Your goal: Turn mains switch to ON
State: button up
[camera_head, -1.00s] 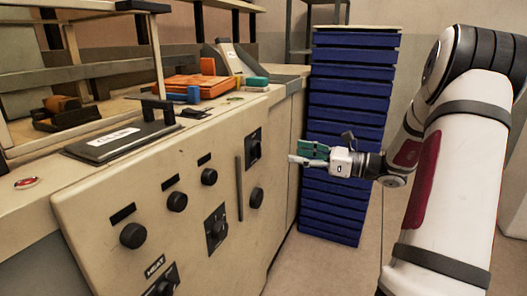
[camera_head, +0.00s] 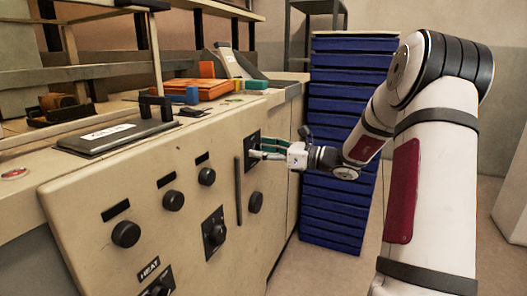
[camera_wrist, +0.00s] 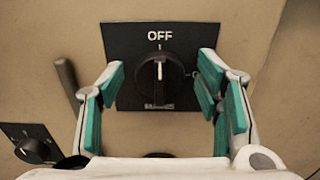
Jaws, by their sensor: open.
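The mains switch (camera_head: 252,146) is a black knob on a black plate at the far right of the beige panel. In the wrist view the knob (camera_wrist: 160,72) has its white pointer line upright, toward the word OFF. Lettering below it is too blurred to read surely. My gripper (camera_head: 262,154) is at the switch and partly covers it in the head view. In the wrist view its teal-padded fingers (camera_wrist: 160,84) are spread open, one on each side of the knob, with visible gaps.
A vertical bar handle (camera_head: 239,190) and another knob (camera_head: 255,201) sit near the switch on the panel. A HEAT knob (camera_head: 158,289) is at lower left. A tall blue stack (camera_head: 335,200) stands close behind my gripper. The floor in front is clear.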

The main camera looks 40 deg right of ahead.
jog(key=c, duration=1.1)
jog(key=shift+m+p, duration=0.3)
jog(key=shift+p, duration=0.5)
jog(key=m+p, duration=0.4)
jog(key=p, duration=0.2)
jog(key=m+p, duration=0.3)
jog(key=p, duration=0.3)
jog(key=m+p, duration=0.4)
jog(key=p, duration=0.2)
jog(key=shift+w+d+f+m, duration=0.15)
jog(key=shift+d+f+m, duration=0.05)
jog(key=shift+d+m, duration=0.15)
jog(key=m+p, duration=0.1)
jog(key=m, duration=0.2)
jog(key=m+p, duration=0.1)
jog(key=m, duration=0.1)
jog(key=shift+f+m+p, duration=0.25)
jog(key=shift+f+p, duration=0.1)
jog(key=shift+w, duration=0.1)
